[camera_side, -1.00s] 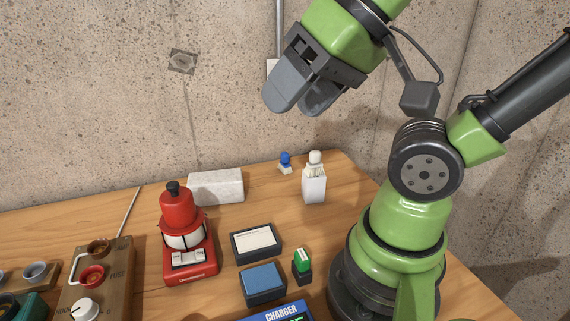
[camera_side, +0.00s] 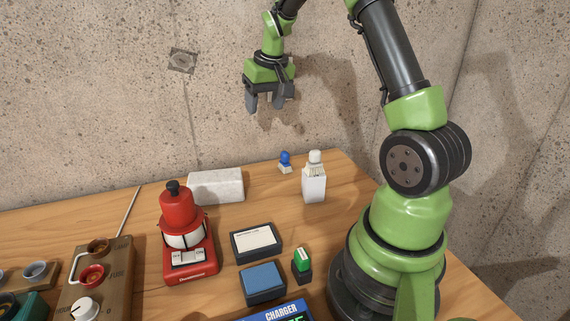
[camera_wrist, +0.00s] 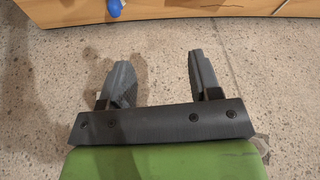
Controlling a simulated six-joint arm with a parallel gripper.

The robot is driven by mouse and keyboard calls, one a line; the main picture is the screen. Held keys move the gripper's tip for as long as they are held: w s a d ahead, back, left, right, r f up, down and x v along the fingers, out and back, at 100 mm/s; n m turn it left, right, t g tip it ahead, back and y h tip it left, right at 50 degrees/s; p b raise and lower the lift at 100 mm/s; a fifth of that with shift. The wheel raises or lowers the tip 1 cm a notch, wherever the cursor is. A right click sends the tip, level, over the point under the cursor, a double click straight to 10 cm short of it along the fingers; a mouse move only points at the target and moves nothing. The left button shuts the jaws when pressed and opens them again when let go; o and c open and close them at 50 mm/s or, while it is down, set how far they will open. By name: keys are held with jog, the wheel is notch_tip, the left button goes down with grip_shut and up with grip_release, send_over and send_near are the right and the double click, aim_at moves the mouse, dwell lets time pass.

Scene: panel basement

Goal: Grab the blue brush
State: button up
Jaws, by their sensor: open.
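The blue brush (camera_side: 285,158) is a small blue knob on a white base, standing near the back edge of the wooden table (camera_side: 110,218). It also shows in part at the top of the wrist view (camera_wrist: 114,7), cut off by the frame edge. My gripper (camera_side: 265,105) is open and empty, pointing down in front of the concrete wall, well above the table and up and left of the brush in the side view. In the wrist view my gripper's two fingers (camera_wrist: 163,75) are apart with only concrete between them.
A white bottle (camera_side: 314,180) stands just right of the brush. A pale grey block (camera_side: 216,187) lies to its left. A red device (camera_side: 187,240), a dark box with a white label (camera_side: 256,242), a blue-topped pad (camera_side: 263,281) and a green-topped item (camera_side: 302,262) stand nearer.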

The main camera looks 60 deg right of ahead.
jog(key=g, duration=0.1)
send_over(285, 152)
jog(key=shift+m, duration=0.4)
jog(key=f, duration=0.9)
jog(key=shift+s+a+f, duration=0.25)
jog(key=shift+s+a, duration=0.15)
jog(key=f, duration=0.3)
jog(key=shift+w+d+f+g, duration=0.1)
jog(key=shift+d+f+g, duration=0.1)
jog(key=shift+d+g, duration=0.1)
jog(key=f, duration=0.4)
jog(key=w+f, duration=0.1)
jog(key=f, duration=0.1)
jog(key=shift+d+f, duration=0.25)
jog(key=shift+f, duration=0.1)
jog(key=c, duration=1)
